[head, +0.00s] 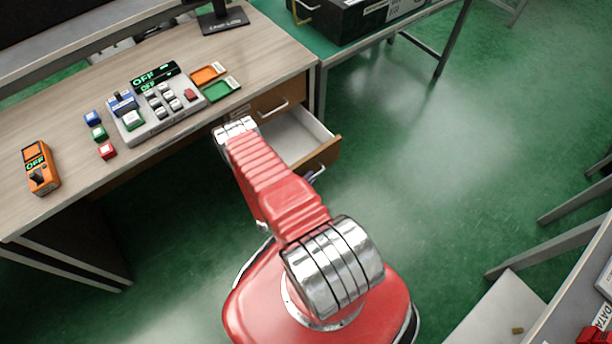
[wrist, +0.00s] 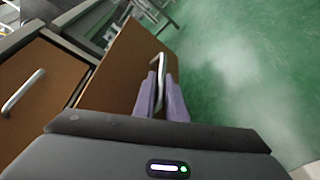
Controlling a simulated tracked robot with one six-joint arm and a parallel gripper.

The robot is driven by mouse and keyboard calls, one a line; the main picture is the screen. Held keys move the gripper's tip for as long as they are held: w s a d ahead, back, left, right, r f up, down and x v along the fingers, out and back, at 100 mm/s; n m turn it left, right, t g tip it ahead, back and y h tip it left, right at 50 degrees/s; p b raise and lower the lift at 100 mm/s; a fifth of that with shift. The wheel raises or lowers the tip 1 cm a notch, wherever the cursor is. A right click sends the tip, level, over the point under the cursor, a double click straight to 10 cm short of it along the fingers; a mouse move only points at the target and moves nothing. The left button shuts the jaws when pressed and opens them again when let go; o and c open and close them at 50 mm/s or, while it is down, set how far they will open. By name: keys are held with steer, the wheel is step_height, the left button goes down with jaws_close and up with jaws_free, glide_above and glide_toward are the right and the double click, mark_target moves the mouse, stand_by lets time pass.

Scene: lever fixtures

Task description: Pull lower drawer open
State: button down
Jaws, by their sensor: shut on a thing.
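The lower drawer (head: 296,134) is pulled part of the way out of the desk, and its white inside shows. Its brown front fills the middle of the wrist view (wrist: 122,68). The lower drawer's silver handle (wrist: 161,66) stands between the two purple fingers of my gripper (wrist: 162,92), which is shut on it. In the head view my red arm hides most of my gripper and the near part of the drawer. The upper drawer (head: 288,96) is closed, and its handle (wrist: 22,92) shows at the left of the wrist view.
The wooden desk top (head: 60,132) holds a grey button panel (head: 160,108), an orange switch box (head: 40,168) and several small coloured blocks. A green table (head: 296,40) with a black case stands beyond. Green floor to the right of the drawer is clear.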

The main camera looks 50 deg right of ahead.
steer(key=shift+s+a+f, duration=0.25)
steer(key=shift+s+f, duration=0.05)
steer(key=shift+s, duration=0.1)
steer(key=c, duration=2.1)
jaws_free()
steer(key=shift+w, duration=0.1)
steer(key=shift+d+r, duration=0.15)
steer(key=shift+r, duration=0.05)
steer(key=v, duration=1.3)
steer(key=shift+a, duration=0.4)
